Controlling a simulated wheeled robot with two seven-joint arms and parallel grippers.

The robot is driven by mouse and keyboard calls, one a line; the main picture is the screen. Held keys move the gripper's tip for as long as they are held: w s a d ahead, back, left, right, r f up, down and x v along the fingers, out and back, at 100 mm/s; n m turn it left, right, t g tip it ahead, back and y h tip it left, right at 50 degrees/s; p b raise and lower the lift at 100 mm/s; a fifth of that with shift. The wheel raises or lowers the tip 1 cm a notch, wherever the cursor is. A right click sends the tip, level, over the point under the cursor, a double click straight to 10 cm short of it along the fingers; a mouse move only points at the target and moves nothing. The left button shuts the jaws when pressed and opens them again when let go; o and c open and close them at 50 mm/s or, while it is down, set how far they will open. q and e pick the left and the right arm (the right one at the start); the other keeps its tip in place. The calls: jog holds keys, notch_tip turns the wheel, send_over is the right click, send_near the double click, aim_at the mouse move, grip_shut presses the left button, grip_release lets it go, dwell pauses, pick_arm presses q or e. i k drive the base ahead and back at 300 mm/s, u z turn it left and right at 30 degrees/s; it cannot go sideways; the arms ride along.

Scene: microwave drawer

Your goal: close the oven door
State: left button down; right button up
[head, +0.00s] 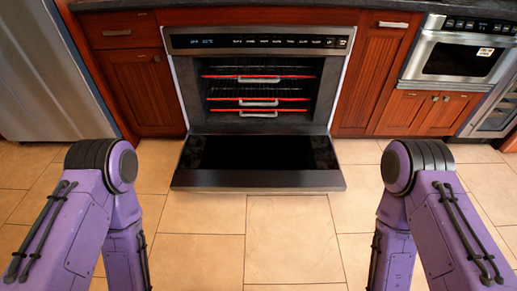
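The oven (258,41) stands straight ahead, built in between wooden cabinets. Its door (258,180) is hinged at the bottom and lies folded down, about level, out in front of the open cavity. The dark glass inner face points up. Red-edged racks (258,99) with grey handles sit inside the cavity. My two purple arms come in at the lower left and lower right, bent downward, apart from the door. Neither gripper shows in the head view.
Wooden cabinets (141,88) flank the oven. A steel refrigerator (45,70) is at the left. A microwave drawer (462,58) is set in at the right. The tiled floor (290,240) in front of the door is clear.

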aim_at(212, 159)
jog(key=z, duration=1)
jog(key=i, duration=0.55)
jog(key=u, duration=1.45)
